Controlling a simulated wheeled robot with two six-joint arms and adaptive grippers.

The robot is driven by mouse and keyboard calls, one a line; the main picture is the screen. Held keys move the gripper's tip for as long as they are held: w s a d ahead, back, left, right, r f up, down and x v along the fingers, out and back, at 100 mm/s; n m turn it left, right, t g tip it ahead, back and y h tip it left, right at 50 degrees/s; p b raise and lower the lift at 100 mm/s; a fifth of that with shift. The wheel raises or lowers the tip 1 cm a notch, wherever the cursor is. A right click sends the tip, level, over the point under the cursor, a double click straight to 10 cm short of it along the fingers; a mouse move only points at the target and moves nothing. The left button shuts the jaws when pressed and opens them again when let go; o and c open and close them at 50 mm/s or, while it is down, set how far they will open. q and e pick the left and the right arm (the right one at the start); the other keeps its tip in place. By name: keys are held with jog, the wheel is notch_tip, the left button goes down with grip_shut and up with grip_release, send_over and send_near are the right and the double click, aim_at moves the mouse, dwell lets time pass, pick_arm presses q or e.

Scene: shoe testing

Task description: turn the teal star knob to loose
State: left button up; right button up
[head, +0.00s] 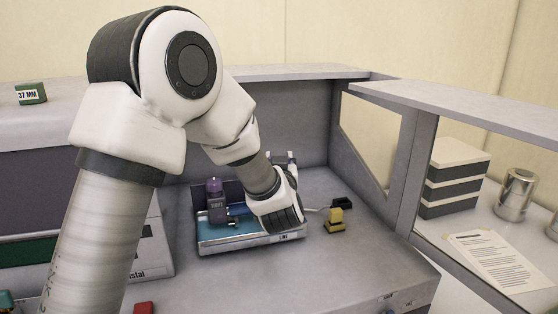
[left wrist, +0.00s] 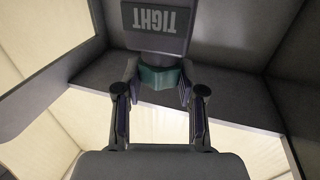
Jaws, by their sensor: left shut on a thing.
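The teal star knob (left wrist: 160,78) sits between the fingertips of my left gripper (left wrist: 160,80) in the left wrist view. The fingers are shut on it from both sides. A dark panel with the word TIGHT (left wrist: 155,20) stands just beyond the knob, upside down in that view. In the head view, my left arm reaches in to a dark purple fixture (head: 215,203) with a small label, standing on a tray (head: 258,241) with a teal surface. My wrist covers the right part of the tray, and I cannot make out the knob there. My right gripper is not in view.
A yellow and black block (head: 335,221) stands right of the tray, near a black piece with a cable (head: 342,203). Grey partitions close off the back and right. Behind the right partition are stacked boxes (head: 455,178), a metal can (head: 516,195) and a paper (head: 498,260).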

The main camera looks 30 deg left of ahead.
pick_arm(q)
jog(key=shift+r, duration=0.15)
jog(key=o, duration=1.1)
jog(key=shift+o, duration=0.3)
jog(key=shift+w+a+f, duration=0.2)
jog(key=shift+w+f, duration=0.1)
jog(key=shift+w, duration=0.05)
jog(key=v, duration=1.1)
jog(key=shift+s+d, duration=0.2)
jog(key=shift+s, duration=0.15)
jog(key=shift+d, duration=0.1)
